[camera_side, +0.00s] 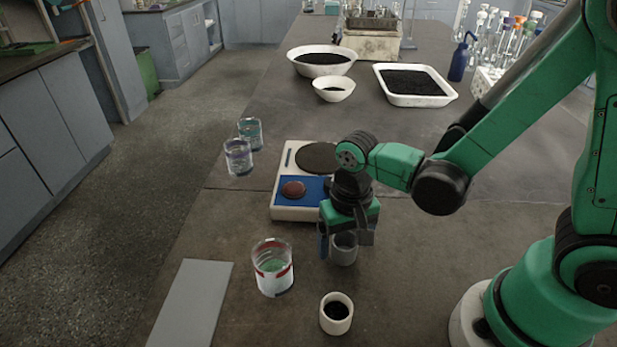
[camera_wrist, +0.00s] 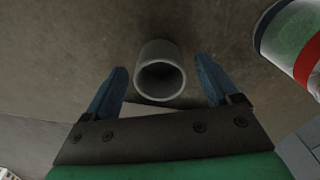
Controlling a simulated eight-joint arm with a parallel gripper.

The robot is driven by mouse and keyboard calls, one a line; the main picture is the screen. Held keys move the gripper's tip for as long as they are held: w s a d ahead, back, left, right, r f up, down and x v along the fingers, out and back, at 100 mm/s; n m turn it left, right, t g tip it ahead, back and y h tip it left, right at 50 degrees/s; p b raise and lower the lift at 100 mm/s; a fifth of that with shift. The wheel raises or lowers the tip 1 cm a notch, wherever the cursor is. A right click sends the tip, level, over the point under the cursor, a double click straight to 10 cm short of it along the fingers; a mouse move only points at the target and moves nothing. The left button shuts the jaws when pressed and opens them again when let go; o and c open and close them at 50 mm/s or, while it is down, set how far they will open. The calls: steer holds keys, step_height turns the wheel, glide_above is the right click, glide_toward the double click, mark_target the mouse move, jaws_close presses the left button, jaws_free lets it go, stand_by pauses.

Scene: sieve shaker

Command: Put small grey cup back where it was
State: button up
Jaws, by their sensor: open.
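The small grey cup (camera_side: 344,249) stands upright on the dark bench, just in front of the white and blue device. In the wrist view the grey cup (camera_wrist: 161,72) shows its round open rim between and slightly beyond the two blue fingers. My gripper (camera_side: 346,240) is low over the bench with its fingers on either side of the cup. In the wrist view my gripper (camera_wrist: 163,85) is open, with a gap between each finger and the cup. Part of the cup's upper side is hidden by the gripper in the side view.
A red-banded glass beaker (camera_side: 273,267) stands left of the cup, and a white cup with dark contents (camera_side: 337,313) stands in front. The white and blue device (camera_side: 297,212) is behind. A grey flat plate (camera_side: 192,302) lies front left. Bare bench lies to the right.

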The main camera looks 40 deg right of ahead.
step_height(320, 180, up, 12)
steer(key=d+n+t, duration=0.1)
steer(key=t, duration=0.1)
steer(key=w+d+n+t, duration=0.1)
steer(key=d+n+t, duration=0.2)
steer(key=d+t, duration=0.1)
steer(key=t, duration=0.1)
steer(key=shift+w+d+r, duration=0.15)
steer(key=shift+w+d, duration=0.05)
steer(key=shift+d, duration=0.05)
